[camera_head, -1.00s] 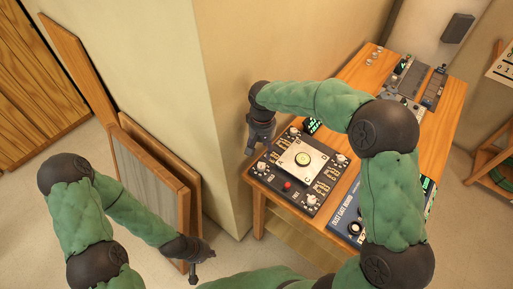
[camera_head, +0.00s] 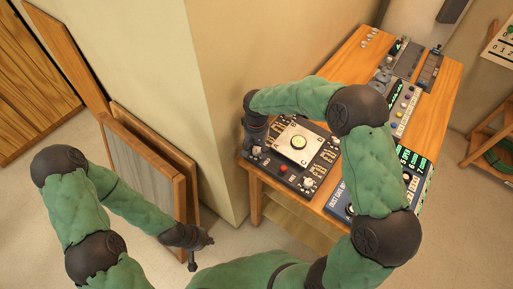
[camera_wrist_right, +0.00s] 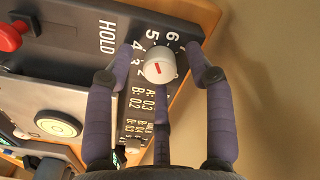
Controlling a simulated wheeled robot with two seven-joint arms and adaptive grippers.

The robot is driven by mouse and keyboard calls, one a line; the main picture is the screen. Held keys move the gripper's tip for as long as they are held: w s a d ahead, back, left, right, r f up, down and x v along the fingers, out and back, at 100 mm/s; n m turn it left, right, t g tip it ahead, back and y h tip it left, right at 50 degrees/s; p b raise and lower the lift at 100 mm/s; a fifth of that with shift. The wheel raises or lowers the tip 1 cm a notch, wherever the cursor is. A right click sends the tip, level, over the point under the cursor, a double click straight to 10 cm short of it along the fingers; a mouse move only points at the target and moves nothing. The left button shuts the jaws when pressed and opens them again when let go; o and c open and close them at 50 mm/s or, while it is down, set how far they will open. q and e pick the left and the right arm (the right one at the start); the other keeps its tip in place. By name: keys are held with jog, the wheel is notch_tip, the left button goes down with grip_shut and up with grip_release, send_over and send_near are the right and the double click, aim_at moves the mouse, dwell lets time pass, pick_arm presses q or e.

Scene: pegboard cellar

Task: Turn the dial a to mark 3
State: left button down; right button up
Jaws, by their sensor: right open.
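A white round dial (camera_wrist_right: 160,66) with a short red mark shows in the right wrist view, on a dark panel corner with numbers up to 6 printed beside it. I cannot tell which number the mark points to, nor read the dial's own letter. My right gripper (camera_wrist_right: 163,70) is open, its purple fingers spread around the dial; contact is unclear. In the head view the right gripper (camera_head: 255,149) is down at the near-left corner of the control panel (camera_head: 270,168). My left gripper (camera_head: 192,264) hangs low at left, away from the table; its jaws are too small to judge.
The panel also carries a red button (camera_wrist_right: 10,37) and a pale plate with a round centre (camera_head: 298,141). A blue-edged console (camera_head: 340,205) sits nearby on the wooden table (camera_head: 352,52). The wall corner (camera_head: 217,110) stands close left of the right gripper. Wooden boards (camera_head: 150,170) lean there.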

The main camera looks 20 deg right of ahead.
grip_shut()
jog(key=shift+n, duration=0.3)
jog(key=n+p, duration=0.1)
jog(key=n, duration=0.1)
jog(key=shift+n+p, duration=0.3)
jog(key=n+p, duration=0.2)
jog(key=n, duration=0.2)
jog(key=shift+n, duration=0.3)
jog(key=n+p, duration=0.2)
jog(key=n, duration=0.2)
jog(key=shift+n+p, duration=0.85)
jog(key=shift+n, duration=1.15)
